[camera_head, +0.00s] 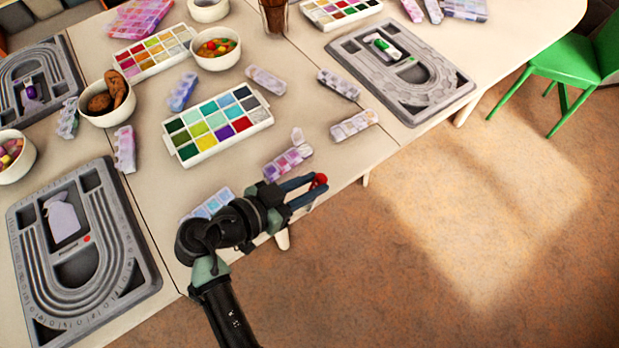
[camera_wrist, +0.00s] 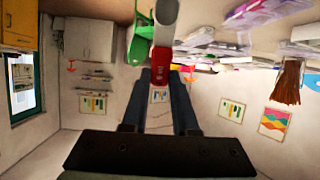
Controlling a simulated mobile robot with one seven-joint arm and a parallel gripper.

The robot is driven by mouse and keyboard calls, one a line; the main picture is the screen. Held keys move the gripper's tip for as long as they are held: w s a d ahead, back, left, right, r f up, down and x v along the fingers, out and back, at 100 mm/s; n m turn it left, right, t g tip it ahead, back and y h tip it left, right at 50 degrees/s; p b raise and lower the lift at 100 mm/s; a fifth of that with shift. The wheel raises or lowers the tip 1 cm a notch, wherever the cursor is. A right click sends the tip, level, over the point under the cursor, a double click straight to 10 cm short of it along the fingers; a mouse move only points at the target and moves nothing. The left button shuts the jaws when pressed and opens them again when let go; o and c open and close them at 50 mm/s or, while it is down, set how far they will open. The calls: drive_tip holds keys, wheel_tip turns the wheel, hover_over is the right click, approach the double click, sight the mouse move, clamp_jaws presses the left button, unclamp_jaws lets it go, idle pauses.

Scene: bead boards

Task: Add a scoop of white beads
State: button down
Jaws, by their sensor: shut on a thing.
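My gripper (camera_head: 311,187) is shut on a small red thing (camera_head: 319,181) at its fingertips, above the near table edge in the head view. In the wrist view my gripper (camera_wrist: 160,78) holds this red thing (camera_wrist: 160,66) between its dark fingers. A pale rounded part shows beyond the red; whether it is a scoop I cannot tell. A bead tray (camera_head: 195,143) of colored compartments lies behind my gripper. A lidded bead box (camera_head: 287,160) lies just behind it. White beads cannot be made out for certain.
Grey bead boards lie at front left (camera_head: 145,270) and back right (camera_head: 345,50). A bowl of colored beads (camera_head: 202,62) and a bowl with brown items (camera_head: 104,117) stand further back. A green chair (camera_head: 570,58) is at right. Open floor lies right of the table.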

sight(314, 203)
drive_tip(key=shift+s+d+f+n+t+y, duration=0.15)
drive_tip(key=shift+f+n+t+y, duration=0.15)
drive_tip(key=shift+f+n+t, duration=0.15)
drive_tip(key=s+f+n+t+y, duration=0.1)
drive_tip(key=f+n+t+y, duration=0.1)
drive_tip(key=n+y, duration=0.1)
drive_tip(key=s+f+n+t+y, duration=0.1)
drive_tip(key=n+y, duration=0.1)
drive_tip(key=shift+s, duration=0.35)
drive_tip(key=shift+s+f+n+y, duration=0.1)
drive_tip(key=shift+f+n+y, duration=0.25)
drive_tip(key=shift+n+y, duration=0.2)
drive_tip(key=n+y, duration=0.1)
drive_tip(key=s+f+n+t+y, duration=0.1)
drive_tip(key=shift+s+f+y, duration=0.15)
drive_tip(key=shift+s+y, duration=0.1)
drive_tip(key=shift+y, duration=0.1)
drive_tip(key=shift+s+f+n+y, duration=0.1)
drive_tip(key=shift+s+n+y, duration=0.05)
drive_tip(key=shift+n+y, duration=0.3)
